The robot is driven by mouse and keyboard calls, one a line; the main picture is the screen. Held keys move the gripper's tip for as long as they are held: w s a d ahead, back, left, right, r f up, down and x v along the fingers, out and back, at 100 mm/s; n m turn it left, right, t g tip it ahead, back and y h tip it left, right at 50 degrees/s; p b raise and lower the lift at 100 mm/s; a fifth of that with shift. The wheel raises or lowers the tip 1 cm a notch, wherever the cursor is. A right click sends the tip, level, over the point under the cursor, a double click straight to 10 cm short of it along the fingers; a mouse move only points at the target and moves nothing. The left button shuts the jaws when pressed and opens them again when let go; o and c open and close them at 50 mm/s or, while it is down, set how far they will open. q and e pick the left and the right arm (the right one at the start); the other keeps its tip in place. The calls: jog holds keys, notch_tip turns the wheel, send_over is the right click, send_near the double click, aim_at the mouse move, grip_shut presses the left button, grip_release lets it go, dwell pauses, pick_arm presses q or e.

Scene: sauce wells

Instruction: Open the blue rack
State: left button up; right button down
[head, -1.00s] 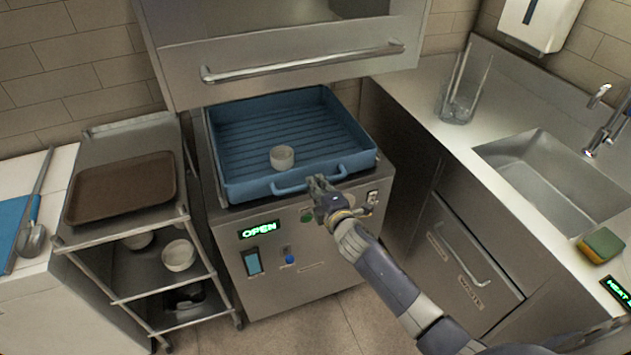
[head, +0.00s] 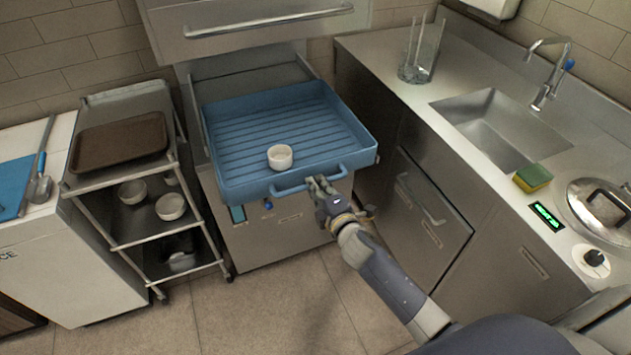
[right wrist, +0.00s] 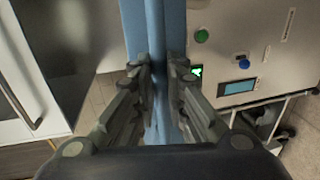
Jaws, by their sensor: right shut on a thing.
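The blue rack (head: 235,128) is a shallow ribbed tray, pulled partly out of the steel machine toward me, its front overhanging the machine's front face. A small white cup (head: 280,157) stands in it near the front. My right gripper (head: 318,184) is shut on the right part of the rack's front handle (head: 290,188). In the right wrist view, the blue handle and rack edge (right wrist: 158,60) run between the two fingers (right wrist: 160,85). My left gripper is not in view.
The machine's raised steel hood (head: 250,40) is above the rack. A cart (head: 115,210) with a brown tray (head: 118,142) and white bowls (head: 170,207) stands left. A counter with a sink (head: 490,125) is on the right. Floor (head: 270,300) in front is clear.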

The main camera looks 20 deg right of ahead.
jog(key=shift+s, duration=0.6)
jog(key=c, duration=1.6)
grip_release()
jog(key=v, duration=1.2)
jog(key=shift+f, duration=0.1)
